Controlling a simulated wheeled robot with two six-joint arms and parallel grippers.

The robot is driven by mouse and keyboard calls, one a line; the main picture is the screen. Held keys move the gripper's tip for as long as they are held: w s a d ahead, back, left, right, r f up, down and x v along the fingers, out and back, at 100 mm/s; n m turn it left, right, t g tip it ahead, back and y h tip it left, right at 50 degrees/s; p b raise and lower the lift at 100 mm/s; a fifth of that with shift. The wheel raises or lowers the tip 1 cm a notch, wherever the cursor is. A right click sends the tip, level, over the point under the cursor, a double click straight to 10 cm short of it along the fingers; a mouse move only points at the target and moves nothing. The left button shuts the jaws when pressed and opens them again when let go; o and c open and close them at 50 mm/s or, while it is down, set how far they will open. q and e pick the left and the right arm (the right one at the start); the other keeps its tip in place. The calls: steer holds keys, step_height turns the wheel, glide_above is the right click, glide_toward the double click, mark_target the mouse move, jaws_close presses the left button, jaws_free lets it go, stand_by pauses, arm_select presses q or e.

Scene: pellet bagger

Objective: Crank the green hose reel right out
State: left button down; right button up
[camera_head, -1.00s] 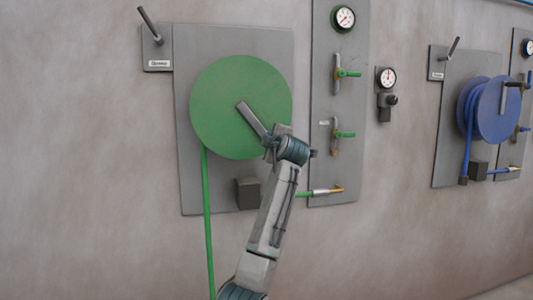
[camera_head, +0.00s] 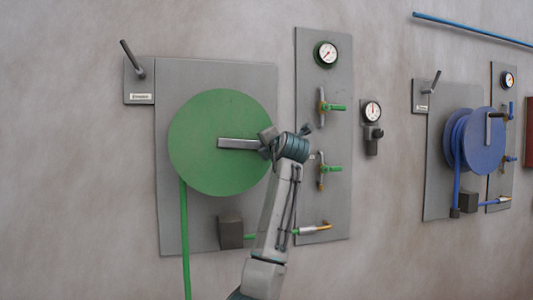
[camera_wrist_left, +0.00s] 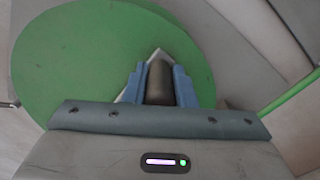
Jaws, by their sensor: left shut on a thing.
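The green hose reel (camera_head: 205,170) is a round disc on a grey wall panel. Its grey crank arm (camera_head: 238,144) runs from the disc's middle to the right, about level. My left gripper (camera_head: 268,145) is at the crank's outer end, partly hiding it. In the left wrist view its blue fingers (camera_wrist_left: 159,85) are shut on a dark round crank handle (camera_wrist_left: 160,82), with the green disc (camera_wrist_left: 90,55) behind. A green hose (camera_head: 184,235) hangs straight down from the reel's left side. My right gripper is not in view.
A lever (camera_head: 132,58) sits on a labelled plate at upper left. Right of the reel, a panel holds a gauge (camera_head: 326,53) and green-handled valves (camera_head: 332,107). A dark box (camera_head: 230,233) is below the reel. A blue reel (camera_head: 485,140) is farther right.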

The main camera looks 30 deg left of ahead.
arm_select(q)
steer(key=shift+r+n, duration=0.5)
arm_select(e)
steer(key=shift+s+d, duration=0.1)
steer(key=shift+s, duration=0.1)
arm_select(q)
steer(key=shift+r, duration=0.1)
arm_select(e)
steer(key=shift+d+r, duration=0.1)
arm_select(q)
steer(key=c, duration=1.2)
jaws_free()
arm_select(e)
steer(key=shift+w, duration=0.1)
arm_select(q)
steer(key=shift+s+d, duration=0.2)
steer(key=shift+d, duration=0.05)
steer(key=b+v, duration=0.1)
steer(key=v, duration=0.9)
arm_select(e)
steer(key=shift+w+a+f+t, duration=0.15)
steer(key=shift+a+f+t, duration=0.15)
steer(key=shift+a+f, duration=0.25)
